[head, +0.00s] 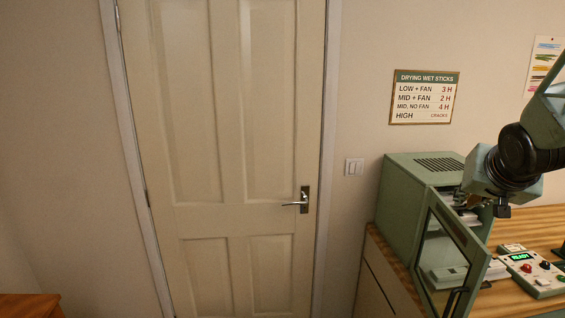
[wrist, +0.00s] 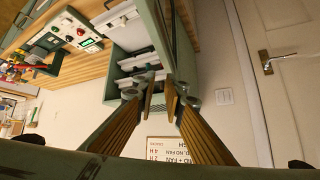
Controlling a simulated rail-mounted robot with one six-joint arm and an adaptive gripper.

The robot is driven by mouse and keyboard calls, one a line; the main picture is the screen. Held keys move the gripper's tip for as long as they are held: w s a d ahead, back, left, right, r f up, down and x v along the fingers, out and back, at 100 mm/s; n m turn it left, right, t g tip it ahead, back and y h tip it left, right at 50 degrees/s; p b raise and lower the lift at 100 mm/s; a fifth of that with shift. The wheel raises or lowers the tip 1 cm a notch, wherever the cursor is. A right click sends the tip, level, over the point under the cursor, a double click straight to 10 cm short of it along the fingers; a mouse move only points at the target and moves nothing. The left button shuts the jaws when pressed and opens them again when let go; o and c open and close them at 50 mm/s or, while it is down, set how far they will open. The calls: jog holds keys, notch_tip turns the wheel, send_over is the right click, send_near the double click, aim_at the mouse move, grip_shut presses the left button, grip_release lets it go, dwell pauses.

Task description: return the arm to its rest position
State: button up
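My arm (head: 530,145) reaches in from the right edge of the head view, and its wrist is beside the upper front of the green drying cabinet (head: 405,205). The fingertips are hard to make out there. In the wrist view my gripper (wrist: 161,92) shows two long brown fingers with a narrow gap between their tips. Nothing shows held between them. The tips appear in front of the cabinet's opening, where pale trays or shelves (wrist: 137,60) show. I cannot tell whether they touch anything.
The cabinet's glazed door (head: 452,262) stands open, close below my wrist. A control box (head: 535,272) reading READY is on the wooden worktop (head: 520,225) to the right. A wall sign (head: 424,97) and a closed room door (head: 225,160) are behind. The space left of the cabinet looks clear.

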jog(key=s+a+r+n+g+y+p, duration=0.15)
jog(key=s+a+r, duration=0.25)
jog(key=s+a, duration=0.4)
jog(key=s+a+r+n, duration=0.2)
jog(key=s+a+r, duration=0.35)
jog(key=a, duration=0.35)
jog(key=s+a+f+g, duration=0.1)
jog(key=s+a, duration=0.2)
jog(key=s, duration=0.5)
jog(key=s+a+f+n+g+y+p, duration=0.1)
jog(key=s+a+f, duration=0.1)
jog(key=s, duration=0.6)
jog(key=s+a+f+n+g+y, duration=0.1)
jog(key=s+a, duration=0.3)
jog(key=s, duration=0.4)
jog(key=shift+s+a+f+p, duration=0.25)
jog(key=shift+a+p, duration=0.05)
jog(key=shift+a, duration=0.05)
jog(key=shift+f+g, duration=0.1)
jog(key=shift+g, duration=0.15)
notch_tip(320, 180, down, 5)
jog(key=b, duration=0.5)
jog(key=shift+d, duration=0.1)
